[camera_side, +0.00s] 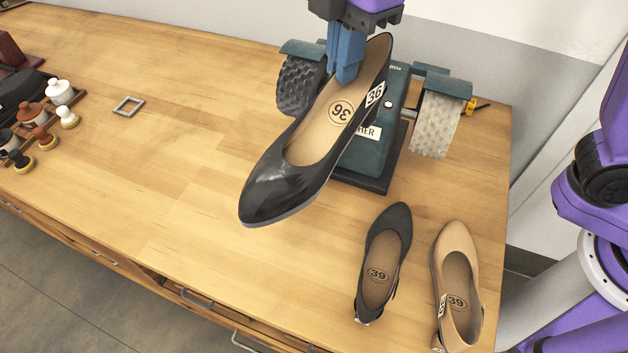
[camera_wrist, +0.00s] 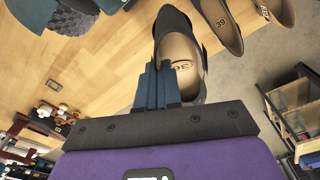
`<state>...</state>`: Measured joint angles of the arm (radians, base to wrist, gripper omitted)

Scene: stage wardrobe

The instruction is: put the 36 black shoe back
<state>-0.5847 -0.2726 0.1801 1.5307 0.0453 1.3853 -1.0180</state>
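The black 36 shoe (camera_side: 268,187) hangs in the air above the table in the side view, toe toward the lower left. A "36" shows on its insole and on a tag at its rim. My gripper (camera_side: 345,76) is shut on the shoe's wall near the heel, with its blue fingers reaching into the opening. In the wrist view the shoe (camera_wrist: 172,22) extends from beside the fingers (camera_wrist: 158,70). A black 39 shoe (camera_side: 391,236) and a beige 39 shoe (camera_side: 456,243) stand on the table at the lower right.
A dark green machine (camera_side: 366,161) with a dark brush wheel (camera_side: 297,86) and a pale one (camera_side: 437,124) stands behind the held shoe, which partly hides it. Brushes and pots (camera_side: 60,92) and a square metal frame (camera_side: 128,106) lie at the left. The middle-left table is clear.

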